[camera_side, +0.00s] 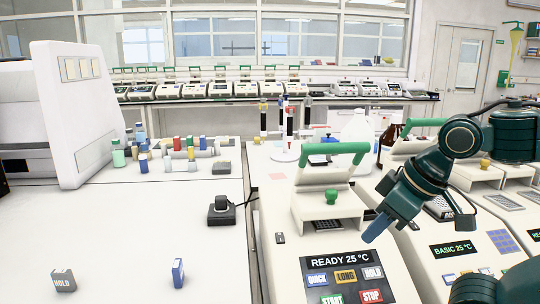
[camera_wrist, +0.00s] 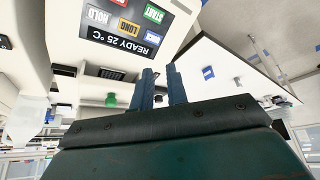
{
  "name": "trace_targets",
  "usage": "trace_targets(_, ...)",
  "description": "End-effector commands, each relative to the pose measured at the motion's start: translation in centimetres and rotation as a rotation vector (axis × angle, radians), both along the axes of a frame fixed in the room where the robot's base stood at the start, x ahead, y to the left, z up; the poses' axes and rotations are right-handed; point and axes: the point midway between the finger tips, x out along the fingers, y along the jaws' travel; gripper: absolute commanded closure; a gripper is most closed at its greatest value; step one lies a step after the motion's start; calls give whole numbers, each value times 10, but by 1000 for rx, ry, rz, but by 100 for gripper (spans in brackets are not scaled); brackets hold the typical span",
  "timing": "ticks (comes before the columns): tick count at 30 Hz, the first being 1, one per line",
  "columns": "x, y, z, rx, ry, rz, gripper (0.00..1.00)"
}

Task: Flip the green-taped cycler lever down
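The nearest white cycler (camera_side: 285,245) has a raised lever with a green crossbar (camera_side: 330,152) and a green knob (camera_side: 331,196) on the front of its lid. Its dark well block (camera_side: 327,224) shows below the lid, above a READY 25 °C panel. In the wrist view, which is upside down, the green knob (camera_wrist: 110,100) and the panel (camera_wrist: 125,28) show beside the fingers; the crossbar is not clearly visible. My gripper (camera_side: 376,228) points down-left, right of the knob and above the panel's right side. The wrist view shows its two blue fingers (camera_wrist: 160,72) apart, with nothing between them.
Bottles stand behind.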

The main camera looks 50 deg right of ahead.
Motion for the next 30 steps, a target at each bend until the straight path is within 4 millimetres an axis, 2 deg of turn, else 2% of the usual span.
trace_targets(1,2,-2,2,-3,-2,-5,95)
trace_targets(2,3,-3,4,-5,-3,-10,100)
trace_targets(8,18,-17,25,-32,-13,-58,100)
trace_targets(21,69,-74,104,-112,-46,-270,100)
trace_targets(30,96,-107,152,-129,-57,-423,100)
